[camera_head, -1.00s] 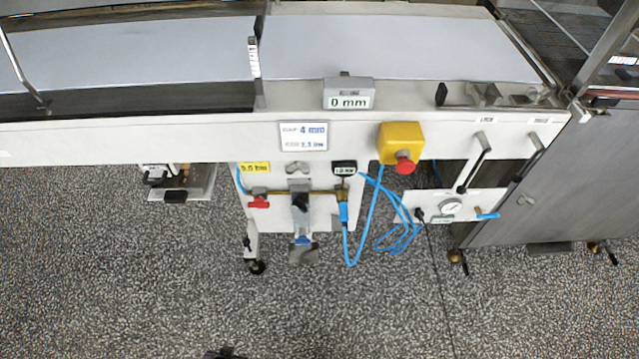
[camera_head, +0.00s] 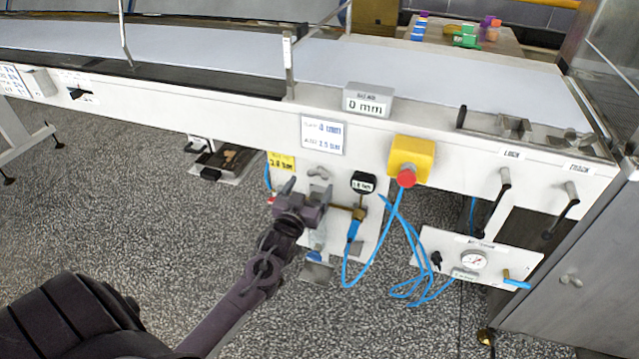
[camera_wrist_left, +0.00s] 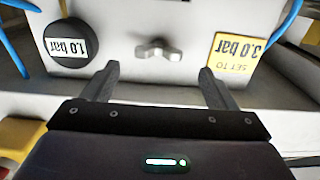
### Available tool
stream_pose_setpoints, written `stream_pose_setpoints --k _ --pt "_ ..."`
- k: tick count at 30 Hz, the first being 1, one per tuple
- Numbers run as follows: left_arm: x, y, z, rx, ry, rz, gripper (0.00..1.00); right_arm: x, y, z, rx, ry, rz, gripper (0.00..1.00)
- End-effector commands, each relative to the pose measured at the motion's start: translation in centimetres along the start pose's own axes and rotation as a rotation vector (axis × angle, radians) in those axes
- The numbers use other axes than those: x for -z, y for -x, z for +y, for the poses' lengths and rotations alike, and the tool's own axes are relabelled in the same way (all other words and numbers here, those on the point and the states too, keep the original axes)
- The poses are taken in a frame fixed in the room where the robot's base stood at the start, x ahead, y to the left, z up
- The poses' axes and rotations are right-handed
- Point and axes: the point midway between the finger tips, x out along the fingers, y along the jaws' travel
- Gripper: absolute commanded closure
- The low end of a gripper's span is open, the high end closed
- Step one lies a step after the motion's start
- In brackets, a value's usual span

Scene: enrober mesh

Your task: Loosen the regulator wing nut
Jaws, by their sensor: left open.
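The regulator wing nut (camera_head: 319,175) is a small grey two-winged knob on the white panel (camera_head: 369,240) under the conveyor. It also shows in the left wrist view (camera_wrist_left: 157,49), its wings lying roughly level. My left gripper (camera_head: 305,190) is open in front of the panel, just below the nut in the head view. In the left wrist view its two fingers (camera_wrist_left: 159,70) stand apart on either side of the nut, with nothing between them that they grip. The gripper hides the regulator body below. My right gripper is not in view.
A round black gauge (camera_wrist_left: 71,43) reading 1.0 bar and a yellow "SET TO 3.0 bar" label (camera_wrist_left: 233,55) flank the nut. A yellow box with a red button (camera_head: 409,160), blue hoses (camera_head: 408,240) and a second gauge panel (camera_head: 500,262) lie to the right.

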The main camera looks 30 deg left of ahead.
Motion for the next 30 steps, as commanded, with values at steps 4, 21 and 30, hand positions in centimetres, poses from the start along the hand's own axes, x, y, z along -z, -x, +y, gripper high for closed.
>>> stream_pose_setpoints --k 4,21,30 --pt "-0.1 -2.2 0.1 -0.001 0.0 0.0 0.2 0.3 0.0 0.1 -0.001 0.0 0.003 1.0" --pt "-0.1 -3.6 0.1 -0.002 0.0 -0.004 0.34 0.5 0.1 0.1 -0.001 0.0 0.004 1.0" --pt "-0.1 -3.6 0.1 -0.002 0.001 -0.003 0.65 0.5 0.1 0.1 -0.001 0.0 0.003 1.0"
